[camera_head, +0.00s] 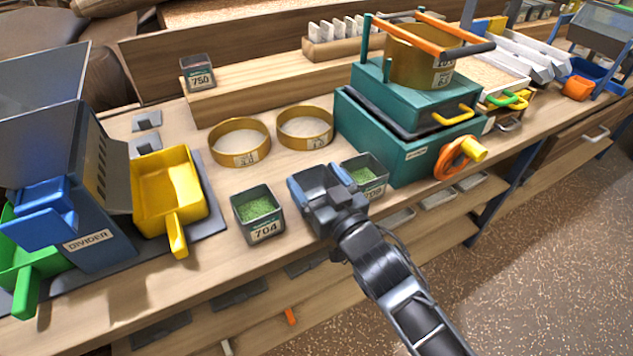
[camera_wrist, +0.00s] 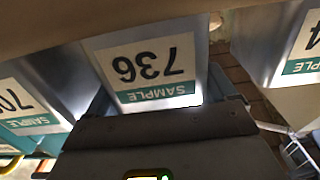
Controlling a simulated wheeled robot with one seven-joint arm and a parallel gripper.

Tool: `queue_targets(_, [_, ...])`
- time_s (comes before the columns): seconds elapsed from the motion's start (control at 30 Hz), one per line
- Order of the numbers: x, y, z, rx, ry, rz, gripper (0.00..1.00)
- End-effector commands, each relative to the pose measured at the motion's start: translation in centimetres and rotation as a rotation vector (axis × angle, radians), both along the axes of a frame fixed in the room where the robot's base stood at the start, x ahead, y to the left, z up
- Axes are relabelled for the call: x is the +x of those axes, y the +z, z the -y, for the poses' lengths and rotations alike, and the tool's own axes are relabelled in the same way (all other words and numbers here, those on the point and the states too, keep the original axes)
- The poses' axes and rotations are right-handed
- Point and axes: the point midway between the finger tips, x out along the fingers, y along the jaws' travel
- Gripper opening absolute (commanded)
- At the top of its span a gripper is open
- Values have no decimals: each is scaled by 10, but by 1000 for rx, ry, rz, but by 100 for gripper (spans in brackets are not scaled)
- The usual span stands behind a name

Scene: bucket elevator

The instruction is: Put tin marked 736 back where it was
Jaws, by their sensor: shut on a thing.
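The tin marked 736 (camera_wrist: 150,68) is between my fingers, its white and teal SAMPLE label upside down in the wrist view. In the head view my gripper (camera_head: 320,182) is shut on it at the bench's front part and hides most of it. I cannot tell whether its base touches the bench. The tin marked 704 (camera_head: 259,214), with green grains, stands just left of my gripper. The tin marked 709 (camera_head: 367,176), also with green grains, stands just right and behind. Parts of both neighbours show at the sides of the wrist view.
Two brass sieves (camera_head: 240,142) lie behind the tins. A teal machine (camera_head: 420,130) stands at right, a blue divider (camera_head: 87,215) and yellow scoop (camera_head: 168,190) at left. A tin marked 750 (camera_head: 198,73) stands on a wooden step (camera_head: 270,75).

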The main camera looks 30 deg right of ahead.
Motion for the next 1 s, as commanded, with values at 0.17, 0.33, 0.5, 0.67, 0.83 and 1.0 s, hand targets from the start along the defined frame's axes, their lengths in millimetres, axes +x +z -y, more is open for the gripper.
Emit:
queue_targets(0.17, [0, 1, 0, 0, 0, 2, 48])
queue_targets(0.33, [0, -1, 0, 0, 0, 1, 88])
queue_targets(0.5, [0, -1, 0, 0, 0, 1, 100])
queue_targets(0.67, [0, -1, 0, 0, 0, 1, 100])
queue_targets(0.83, [-5, 0, 0, -1, 0, 0, 100])
queue_targets(1.0, [-33, -2, 1, -1, -1, -1, 100])
